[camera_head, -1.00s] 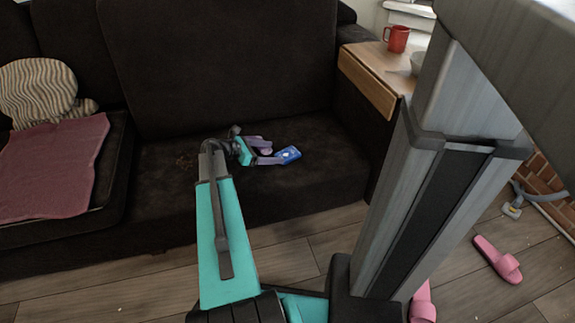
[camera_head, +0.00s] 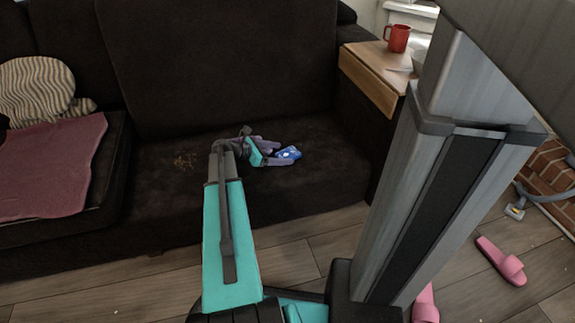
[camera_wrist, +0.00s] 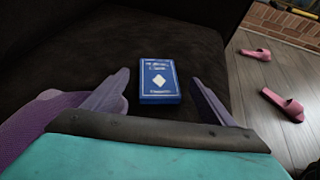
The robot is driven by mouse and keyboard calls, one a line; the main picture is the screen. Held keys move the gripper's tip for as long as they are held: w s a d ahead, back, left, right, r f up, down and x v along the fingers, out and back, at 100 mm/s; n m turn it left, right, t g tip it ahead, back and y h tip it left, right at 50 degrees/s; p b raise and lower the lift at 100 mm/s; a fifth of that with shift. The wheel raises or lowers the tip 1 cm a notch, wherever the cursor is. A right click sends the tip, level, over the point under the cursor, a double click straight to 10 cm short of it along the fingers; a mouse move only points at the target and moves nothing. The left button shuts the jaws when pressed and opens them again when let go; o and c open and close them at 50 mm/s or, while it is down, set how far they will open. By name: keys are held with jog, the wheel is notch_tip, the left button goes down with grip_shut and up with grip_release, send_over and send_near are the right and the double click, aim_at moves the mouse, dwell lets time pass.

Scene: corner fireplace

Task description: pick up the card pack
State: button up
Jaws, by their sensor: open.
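The blue card pack (camera_head: 288,153) lies on the dark sofa seat, towards its right end. In the wrist view the card pack (camera_wrist: 159,80) lies flat, its face with a white diamond upward. My gripper (camera_head: 286,152) is open at the pack. In the wrist view the two purple fingers of my gripper (camera_wrist: 160,84) stand apart, one to the left and one to the right of the pack's near part. I see a gap on each side, so the fingers do not appear to touch it.
The dark sofa (camera_head: 215,60) has a back behind the pack and an arm to the right. A wooden tray (camera_head: 372,72) with a red mug (camera_head: 397,38) sits on that arm. A pink blanket (camera_head: 50,165) and striped cushion (camera_head: 38,90) lie left. Pink slippers (camera_head: 500,260) are on the floor.

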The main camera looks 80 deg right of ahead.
aim_at(288, 155)
jog(key=shift+b+x, duration=0.5)
jog(key=shift+x, duration=0.9)
jog(key=c, duration=1.3)
